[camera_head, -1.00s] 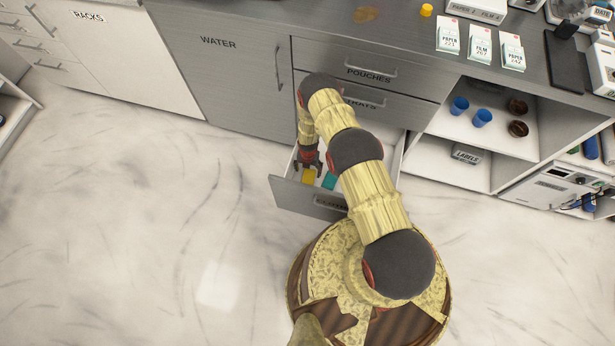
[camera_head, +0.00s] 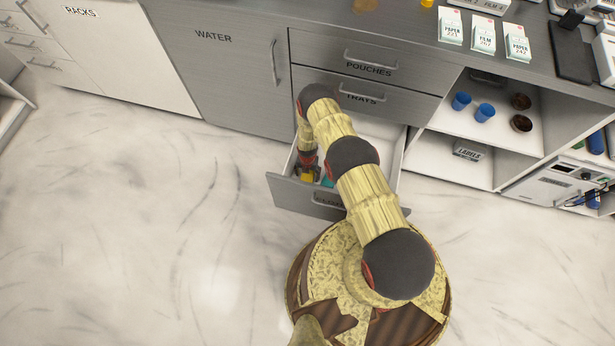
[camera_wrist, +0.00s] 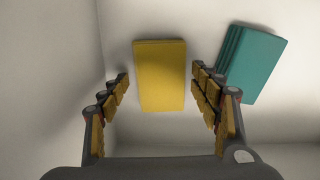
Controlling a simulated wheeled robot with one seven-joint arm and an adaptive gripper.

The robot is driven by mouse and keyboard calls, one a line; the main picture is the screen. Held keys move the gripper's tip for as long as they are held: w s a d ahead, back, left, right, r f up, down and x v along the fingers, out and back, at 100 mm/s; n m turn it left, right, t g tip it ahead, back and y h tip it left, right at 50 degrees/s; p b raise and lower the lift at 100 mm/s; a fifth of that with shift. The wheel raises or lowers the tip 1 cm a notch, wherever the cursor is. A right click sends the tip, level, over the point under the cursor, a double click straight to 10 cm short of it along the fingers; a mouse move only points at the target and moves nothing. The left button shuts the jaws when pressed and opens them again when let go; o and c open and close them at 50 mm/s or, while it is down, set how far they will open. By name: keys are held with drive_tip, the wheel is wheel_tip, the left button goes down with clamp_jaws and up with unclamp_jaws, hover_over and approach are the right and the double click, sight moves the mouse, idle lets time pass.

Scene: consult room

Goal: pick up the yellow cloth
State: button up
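The yellow cloth (camera_wrist: 159,78) is a flat folded rectangle on the white floor of the open bottom drawer (camera_head: 307,198). In the wrist view it shows between the two fingers of my gripper (camera_wrist: 159,88). The fingers are spread, one on each side, with a gap between them and the cloth. In the head view my gripper (camera_head: 307,172) is down inside the drawer's left part, over the cloth, and hides most of it.
A teal folded stack (camera_wrist: 252,62) lies right of the yellow cloth, close to the right finger. The drawer's white wall stands left of my gripper. Closed drawers marked POUCHES (camera_head: 368,68) and TRAYS (camera_head: 362,98) are above. The floor on the left is clear.

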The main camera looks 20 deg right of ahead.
sight(307, 175)
drive_tip(key=c, duration=0.6)
drive_tip(key=shift+c, duration=0.3)
wheel_tip(307, 175, up, 10)
drive_tip(key=p, duration=0.4)
drive_tip(key=shift+o, duration=1.1)
drive_tip(key=c, duration=0.4)
